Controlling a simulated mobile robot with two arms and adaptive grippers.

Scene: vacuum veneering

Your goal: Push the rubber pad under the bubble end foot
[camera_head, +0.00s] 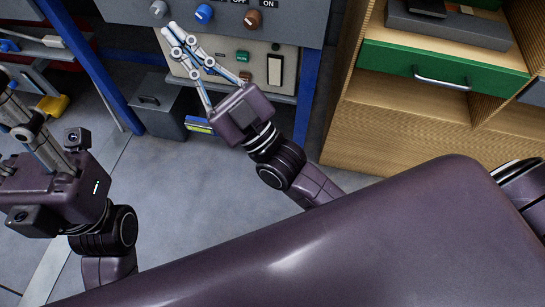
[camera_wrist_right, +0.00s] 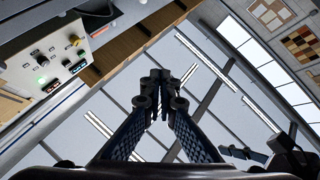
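I cannot make out the rubber pad or the bubble end foot in either view. My right gripper (camera_head: 170,32) reaches up in front of the control panels in the head view, with its fingertips close together. In the right wrist view the right gripper (camera_wrist_right: 160,78) points toward the ceiling, its fingers closed together with nothing visible between them. My left gripper (camera_head: 8,85) is at the left edge of the head view. Its fingertips are partly cut off, so its opening is unclear.
A grey panel with a blue knob (camera_head: 203,14) and a brown knob (camera_head: 254,18) stands above a beige panel (camera_head: 222,58). A grey bin (camera_head: 155,108) sits by the blue frame (camera_head: 120,100). A wooden cabinet (camera_head: 385,135) with a green drawer (camera_head: 400,60) is right. Floor (camera_head: 190,190) is clear.

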